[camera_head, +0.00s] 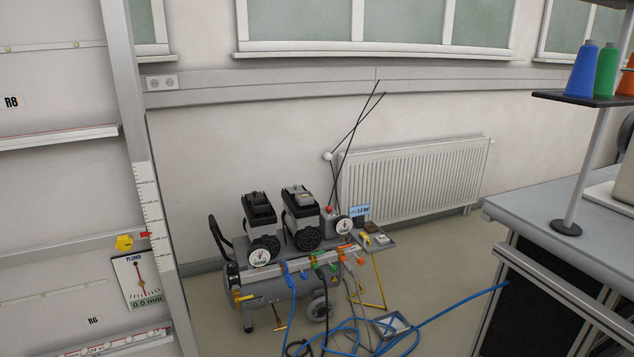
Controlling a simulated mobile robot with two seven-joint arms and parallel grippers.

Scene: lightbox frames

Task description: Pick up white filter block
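No block can be singled out with certainty as the white filter block. A small pale block (382,240) lies on a little grey shelf (386,245) at the right side of the air compressor (270,287). It is too small to tell whether this is the filter block. A yellow item (365,239) and a dark item (371,228) sit beside it on the shelf. Neither of my grippers shows in this view.
Blue hoses (450,312) and a shallow tray (379,322) lie on the floor before the compressor. A radiator (415,182) is behind. A workbench (560,225) with thread spools stands at right, a white panel (70,190) at left. Floor between compressor and bench is partly clear.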

